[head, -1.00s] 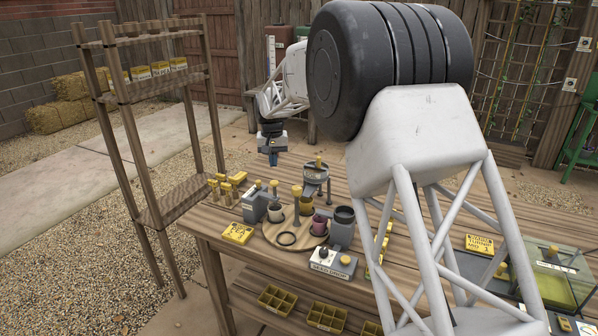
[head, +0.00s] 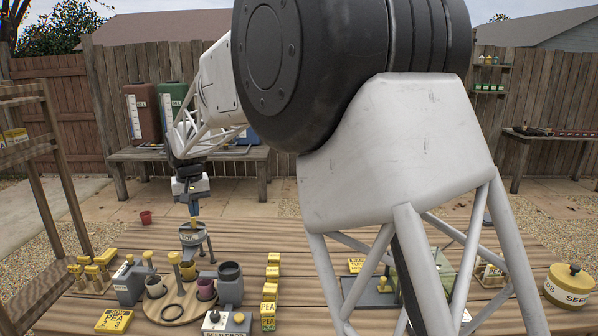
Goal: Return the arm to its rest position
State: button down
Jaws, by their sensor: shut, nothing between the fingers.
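My gripper (head: 194,209) hangs at the end of my arm, left of the middle in the head view. My large white and black arm links fill the middle of the view and hide part of the table and yard.
A round wooden board (head: 176,312) holds several pots. Yellow PEA boxes (head: 269,292) stand right of it. A wooden shelf (head: 38,195) stands at the left. Behind, a bench (head: 240,154) carries red and green tanks. A yellow seed tub (head: 569,286) sits at the right.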

jog(key=s+d+r+m, duration=0.15)
jog(key=s+d, duration=0.35)
jog(key=d, duration=0.5)
jog(key=s+d+r+t, duration=0.1)
jog(key=s+d+r, duration=0.2)
jog(key=s+d, duration=0.5)
jog(key=s+d+r+m, duration=0.1)
jog(key=s+d+r, duration=0.2)
jog(key=d, duration=0.9)
jog(key=s+d+f, duration=0.2)
jog(key=s+d, duration=0.4)
jog(key=s, duration=0.3)
jog(key=s+d+f+m, duration=0.1)
jog(key=s+d+f, duration=0.2)
jog(key=s+d, duration=0.3)
jog(key=s+d+f+m+t, duration=0.1)
jog(key=s+d+f, duration=0.2)
jog(key=s, duration=0.9)
jog(key=d, duration=0.3)
jog(key=shift+s+f, duration=0.15)
jog(key=shift+s, duration=0.2)
